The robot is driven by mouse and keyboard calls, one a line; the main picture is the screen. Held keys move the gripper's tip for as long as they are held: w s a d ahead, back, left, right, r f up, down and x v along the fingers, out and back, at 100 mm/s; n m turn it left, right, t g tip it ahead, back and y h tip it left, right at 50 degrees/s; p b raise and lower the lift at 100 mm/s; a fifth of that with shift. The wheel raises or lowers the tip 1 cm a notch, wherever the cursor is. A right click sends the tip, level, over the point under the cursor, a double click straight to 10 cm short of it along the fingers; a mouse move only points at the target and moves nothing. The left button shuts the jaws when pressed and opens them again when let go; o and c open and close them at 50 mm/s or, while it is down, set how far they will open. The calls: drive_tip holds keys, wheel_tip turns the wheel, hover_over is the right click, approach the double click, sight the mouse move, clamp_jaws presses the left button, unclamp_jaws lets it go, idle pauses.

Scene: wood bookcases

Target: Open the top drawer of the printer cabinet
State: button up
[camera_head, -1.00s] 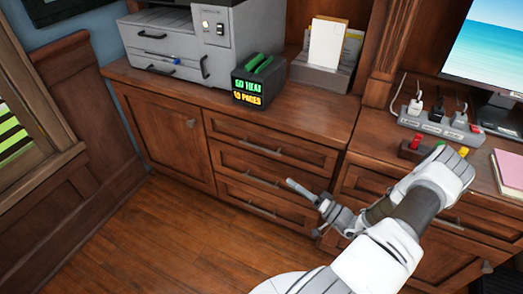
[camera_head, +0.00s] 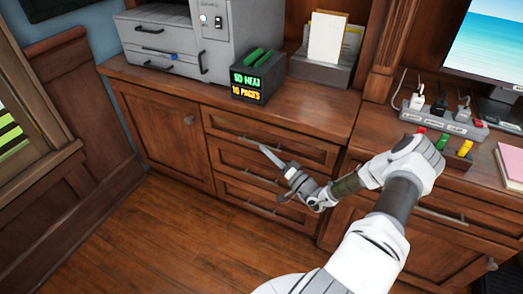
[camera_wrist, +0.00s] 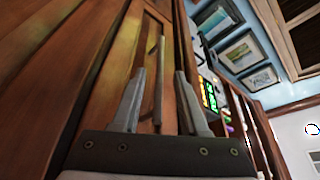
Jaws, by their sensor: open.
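The printer cabinet (camera_head: 160,128) is dark wood, with a door on the left and a stack of three drawers beside it. Its top drawer (camera_head: 222,126) looks closed, with a thin metal bar handle (camera_head: 243,139) partly hidden by a finger of my gripper. My gripper (camera_head: 272,172) is open in front of the upper drawers. In the wrist view, my gripper (camera_wrist: 160,74) has its fingers apart, and a thin bar handle (camera_wrist: 159,82) appears between them. I cannot tell how far the handle is from the fingers, or whether they touch it.
A grey printer (camera_head: 205,40), a black box with lit digits (camera_head: 258,75) and a paper holder (camera_head: 322,65) stand on the cabinet top. A power strip (camera_head: 445,120) and colored buttons (camera_head: 443,143) sit on the right-hand desk. The floor (camera_head: 150,235) before the cabinet is clear.

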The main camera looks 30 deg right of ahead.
drive_tip(key=shift+x, duration=1.6)
clamp_jaws()
